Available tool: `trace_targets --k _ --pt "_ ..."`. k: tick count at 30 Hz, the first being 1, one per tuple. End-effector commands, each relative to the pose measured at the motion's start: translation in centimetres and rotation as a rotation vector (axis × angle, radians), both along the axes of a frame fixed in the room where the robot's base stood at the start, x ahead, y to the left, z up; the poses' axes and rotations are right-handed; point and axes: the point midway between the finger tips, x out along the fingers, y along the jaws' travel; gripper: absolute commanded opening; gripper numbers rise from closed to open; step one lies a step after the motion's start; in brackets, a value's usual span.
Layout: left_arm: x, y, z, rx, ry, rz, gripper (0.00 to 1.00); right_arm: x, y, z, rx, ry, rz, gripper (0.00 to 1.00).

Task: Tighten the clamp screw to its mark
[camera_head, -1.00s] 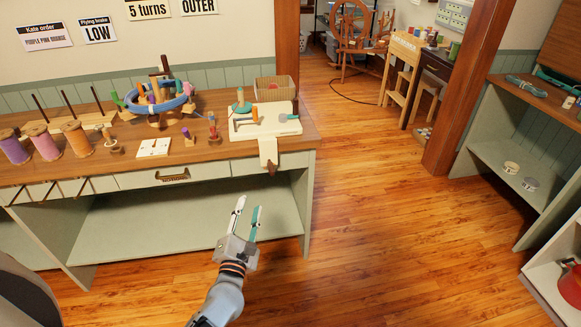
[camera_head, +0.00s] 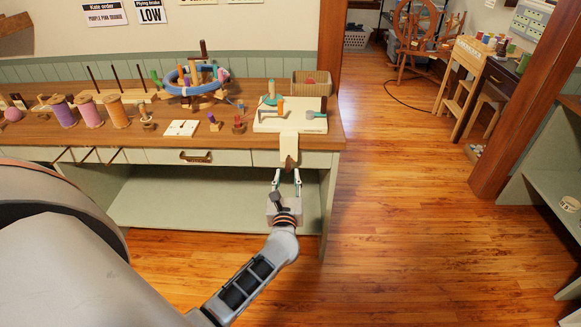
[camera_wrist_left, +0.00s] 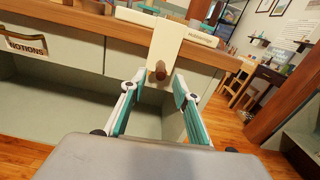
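A white board (camera_head: 262,122) lies on the workbench, and its white clamp (camera_head: 289,146) hangs over the front edge. The brown clamp screw (camera_head: 290,163) sticks out at the clamp's lower end. It also shows in the left wrist view (camera_wrist_left: 160,71), ahead of and between the fingers. I cannot make out a mark on it. My left gripper (camera_head: 287,176) is open and empty, pointing at the screw from just below and in front in the head view. Its fingers (camera_wrist_left: 154,88) stand apart on either side in the left wrist view, with no contact visible. My right gripper is not in view.
The workbench (camera_head: 230,136) carries spools (camera_head: 118,112), a blue ring winder (camera_head: 195,88) and a cardboard box (camera_head: 312,84). A drawer with a handle (camera_head: 195,158) and an open shelf (camera_head: 190,205) lie below. The wooden floor (camera_head: 390,220) to the right is clear.

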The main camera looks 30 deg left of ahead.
Motion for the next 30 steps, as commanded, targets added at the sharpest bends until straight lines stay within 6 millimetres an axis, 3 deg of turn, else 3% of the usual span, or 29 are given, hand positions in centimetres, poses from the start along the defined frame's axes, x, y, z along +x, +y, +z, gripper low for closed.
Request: trace_targets --k 9,21,25,30 --pt "3.8 2.3 0.0 0.003 0.001 -0.001 0.31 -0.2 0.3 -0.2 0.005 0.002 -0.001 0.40" --pt "4.4 2.7 0.0 0.003 0.001 -0.001 0.31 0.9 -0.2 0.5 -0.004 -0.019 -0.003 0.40" --pt "4.4 2.7 0.0 0.003 0.001 -0.001 0.00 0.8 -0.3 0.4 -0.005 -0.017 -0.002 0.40" --pt "4.4 2.7 0.0 0.004 0.001 -0.001 0.00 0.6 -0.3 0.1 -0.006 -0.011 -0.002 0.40"
